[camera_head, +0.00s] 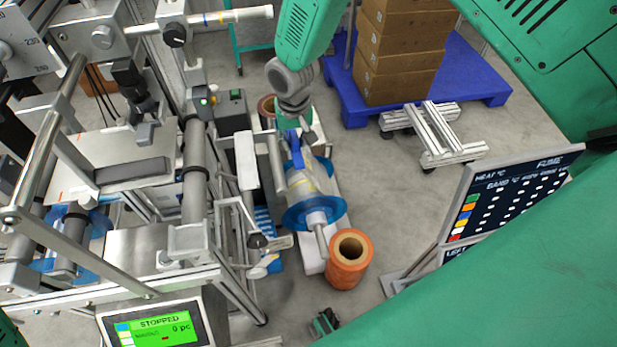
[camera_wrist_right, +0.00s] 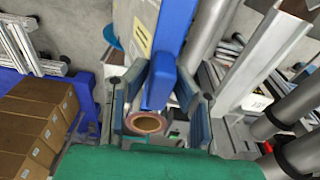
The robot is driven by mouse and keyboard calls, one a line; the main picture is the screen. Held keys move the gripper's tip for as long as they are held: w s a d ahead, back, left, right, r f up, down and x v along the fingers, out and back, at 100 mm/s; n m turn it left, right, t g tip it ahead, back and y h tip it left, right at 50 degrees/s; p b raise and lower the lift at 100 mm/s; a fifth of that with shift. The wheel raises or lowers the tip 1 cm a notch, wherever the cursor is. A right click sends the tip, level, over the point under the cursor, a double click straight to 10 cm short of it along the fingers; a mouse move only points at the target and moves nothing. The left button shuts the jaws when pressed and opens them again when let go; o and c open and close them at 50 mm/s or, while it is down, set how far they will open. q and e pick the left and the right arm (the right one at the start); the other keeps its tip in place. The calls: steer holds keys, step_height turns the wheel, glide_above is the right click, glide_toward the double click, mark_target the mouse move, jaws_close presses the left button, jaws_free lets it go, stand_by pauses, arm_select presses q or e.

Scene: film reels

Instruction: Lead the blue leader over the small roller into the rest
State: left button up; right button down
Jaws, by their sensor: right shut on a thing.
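The blue leader (camera_head: 295,150) stands upright at the top of the film reel (camera_head: 315,205), which has blue flanges. In the right wrist view the leader (camera_wrist_right: 165,65) is a flat blue strip running between the fingers. My right gripper (camera_wrist_right: 162,105) is shut on it, with a finger on each side. In the head view the right gripper (camera_head: 291,123) comes down from above and partly hides the strip's upper end. A slim grey roller (camera_head: 276,160) stands just left of the leader; I cannot tell if it is the small roller. I cannot pick out the rest with certainty. My left gripper is not in view.
The machine frame with rollers (camera_head: 193,160) fills the left. An orange roll (camera_head: 348,262) stands on the floor in front of the reel. Boxes (camera_head: 405,50) sit on a blue pallet (camera_head: 465,75) behind. A panel (camera_head: 510,200) stands at right.

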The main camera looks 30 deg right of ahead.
steer(key=shift+a, duration=0.2)
steer(key=shift+w+a, duration=0.2)
steer(key=shift+a, duration=0.55)
steer(key=shift+w+a, duration=0.2)
steer(key=shift+a, duration=0.5)
steer(key=shift+w+a, duration=0.2)
steer(key=shift+a, duration=0.55)
steer(key=w+a+r+p, duration=0.2)
steer(key=a+r+p, duration=0.1)
steer(key=a+r, duration=0.4)
steer(key=shift+r+p, duration=0.25)
steer(key=shift+p, duration=0.05)
stand_by(0.8)
steer(key=shift+f, duration=0.1)
stand_by(1.5)
steer(key=b, duration=0.5)
glide_above(246, 162)
steer(key=shift+s+f, duration=0.2)
steer(key=shift+f, duration=3.4)
steer(key=shift+f+b, duration=0.35)
steer(key=shift+f, duration=0.5)
